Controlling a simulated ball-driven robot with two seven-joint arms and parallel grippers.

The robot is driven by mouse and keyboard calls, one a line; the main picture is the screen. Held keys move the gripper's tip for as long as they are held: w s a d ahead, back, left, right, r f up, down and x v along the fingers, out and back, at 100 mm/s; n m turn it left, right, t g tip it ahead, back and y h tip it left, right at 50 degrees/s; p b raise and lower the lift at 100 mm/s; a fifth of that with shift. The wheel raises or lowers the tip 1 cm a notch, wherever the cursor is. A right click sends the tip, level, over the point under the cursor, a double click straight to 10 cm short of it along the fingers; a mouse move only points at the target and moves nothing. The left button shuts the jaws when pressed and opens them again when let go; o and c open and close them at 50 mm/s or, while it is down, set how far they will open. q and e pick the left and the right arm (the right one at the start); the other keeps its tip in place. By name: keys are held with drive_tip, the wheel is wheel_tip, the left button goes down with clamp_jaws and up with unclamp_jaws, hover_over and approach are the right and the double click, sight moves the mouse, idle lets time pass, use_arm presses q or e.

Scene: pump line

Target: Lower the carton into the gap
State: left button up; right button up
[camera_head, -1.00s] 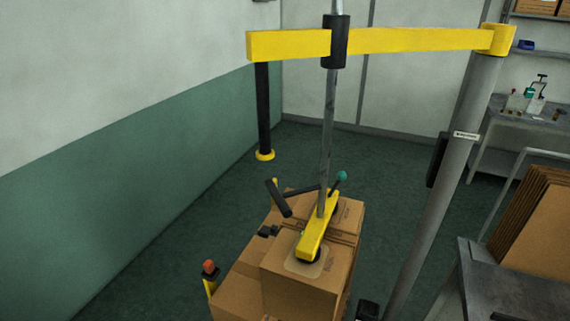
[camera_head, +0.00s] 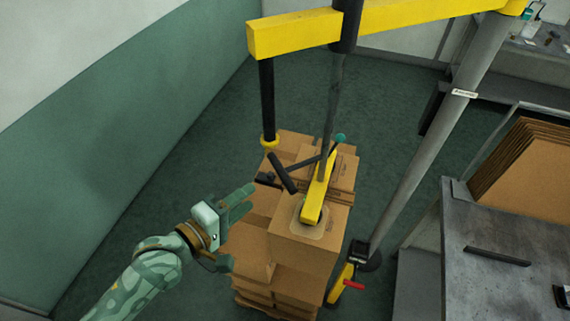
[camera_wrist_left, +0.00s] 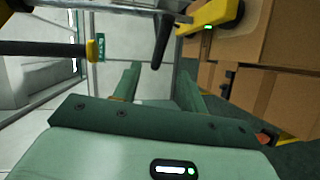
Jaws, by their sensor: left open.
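A brown carton (camera_head: 303,250) is under the yellow lifter head (camera_head: 319,192), whose round pad sits on the carton's top. It stands higher than the cartons beside it, and its underside is hidden. The stacked cartons (camera_head: 242,252) lie around it; I cannot make out the gap. A black handle (camera_head: 283,173) sticks out from the lifter and also shows in the left wrist view (camera_wrist_left: 166,36). My left gripper (camera_head: 252,199) is open and empty, left of the handle and apart from it. In the left wrist view its fingers (camera_wrist_left: 157,78) are spread. My right gripper is not in view.
A yellow boom (camera_head: 380,22) crosses above the stack, with a black post (camera_head: 266,105) below its left end. A grey column (camera_head: 432,145) stands right of the stack. A metal table (camera_head: 500,285) and flat cardboard sheets (camera_head: 535,165) are at right. Floor at left is open.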

sight(284, 168)
use_arm(q)
drive_tip(key=x, duration=1.3)
drive_tip(key=shift+w, duration=0.25)
drive_tip(key=shift+w+d+f, duration=0.1)
drive_tip(key=shift+w+d, duration=0.1)
drive_tip(key=shift+w, duration=0.1)
drive_tip(key=shift+w+d+f, duration=0.1)
drive_tip(key=shift+w+d, duration=0.05)
drive_tip(key=shift+w, duration=0.05)
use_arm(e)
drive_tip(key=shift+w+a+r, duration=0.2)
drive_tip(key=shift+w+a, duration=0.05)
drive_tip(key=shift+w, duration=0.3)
